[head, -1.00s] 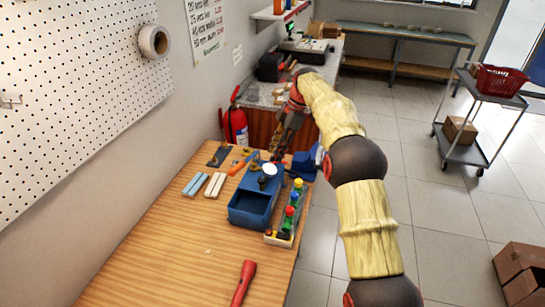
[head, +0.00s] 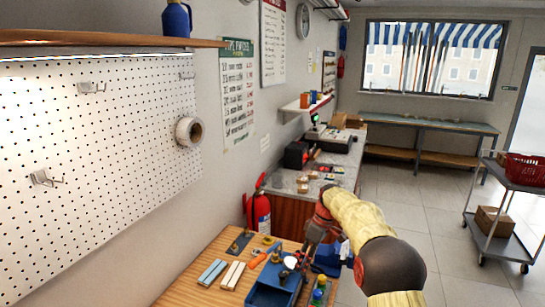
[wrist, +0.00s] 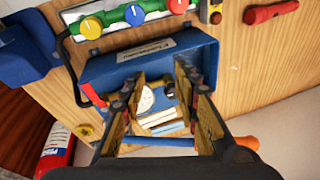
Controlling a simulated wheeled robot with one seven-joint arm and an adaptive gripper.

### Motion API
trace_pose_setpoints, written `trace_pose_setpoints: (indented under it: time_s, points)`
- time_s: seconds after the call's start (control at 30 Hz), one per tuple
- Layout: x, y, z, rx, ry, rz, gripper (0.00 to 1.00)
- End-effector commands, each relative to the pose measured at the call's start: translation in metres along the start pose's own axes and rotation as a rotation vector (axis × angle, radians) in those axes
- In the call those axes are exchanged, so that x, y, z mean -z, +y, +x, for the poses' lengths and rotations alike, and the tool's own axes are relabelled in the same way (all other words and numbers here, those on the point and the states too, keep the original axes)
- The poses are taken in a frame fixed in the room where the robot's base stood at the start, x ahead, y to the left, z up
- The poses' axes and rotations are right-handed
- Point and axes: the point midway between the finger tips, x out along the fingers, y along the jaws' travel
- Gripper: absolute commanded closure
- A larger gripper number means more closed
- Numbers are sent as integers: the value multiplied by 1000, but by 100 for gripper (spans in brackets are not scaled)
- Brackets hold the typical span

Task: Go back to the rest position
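My gripper (head: 305,265) is over the far end of the wooden workbench, fingers pointing down, beside the blue toolbox (head: 266,296). In the wrist view my gripper (wrist: 158,95) has its two fingers spread apart, one on each side of the picture. Between them I see the toolbox (wrist: 118,72), a white round thing and pale bars; none of these looks clamped. A blue rod crosses low between the fingers, and I cannot tell what it belongs to. My arm reaches in from the lower right.
Pale bars (head: 232,275) lie on the bench left of the toolbox. Colored valves (head: 319,293) stand on its right. A fire extinguisher (head: 260,211) is behind the bench. A cart (head: 500,241) stands right, with open floor between.

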Motion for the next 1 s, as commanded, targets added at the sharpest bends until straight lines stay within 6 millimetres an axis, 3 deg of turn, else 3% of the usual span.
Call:
trace_pose_setpoints:
  time_s: [0.2, 0.4, 0.7, 1.0]
  points:
    - [-46, -44, -18, -75, -35, 354, 69]
    - [-88, -95, -41, -156, -28, 594, 69]
    - [-152, -177, -67, -265, 24, 830, 69]
    - [-214, -256, -76, -357, 104, 950, 69]
